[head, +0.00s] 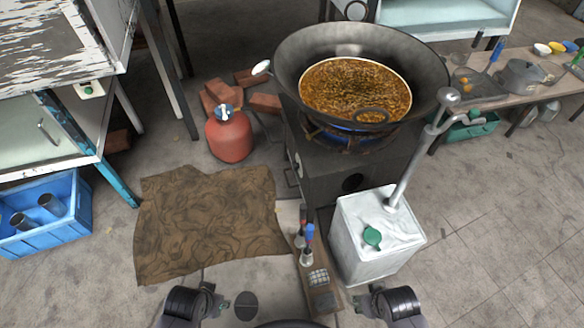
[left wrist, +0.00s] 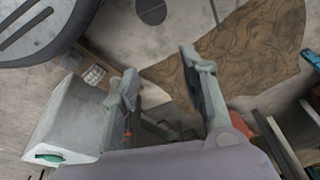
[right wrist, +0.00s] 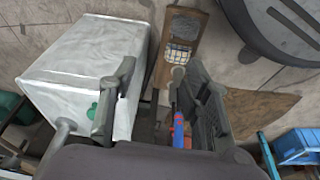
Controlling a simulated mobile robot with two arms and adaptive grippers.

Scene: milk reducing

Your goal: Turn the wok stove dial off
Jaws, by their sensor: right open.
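The wok stove (head: 325,185) is a dark box under a large black wok (head: 300,75) of brown bubbling contents. Blue flame (head: 325,131) shows under the wok. My right gripper (head: 368,298) is at the bottom right of the head view, well short of the stove. It is open and empty in the right wrist view (right wrist: 158,80). My left gripper (head: 214,299) is at the bottom left, and its fingers are apart and empty in the left wrist view (left wrist: 160,82).
A white container (head: 365,258) with a green cap and metal pipe stands before the stove. A wooden board (head: 322,300) with bottles lies beside it. A brown mat (head: 205,225), red gas cylinder (head: 230,138) and blue crate (head: 65,235) are left. Floor is clear at right.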

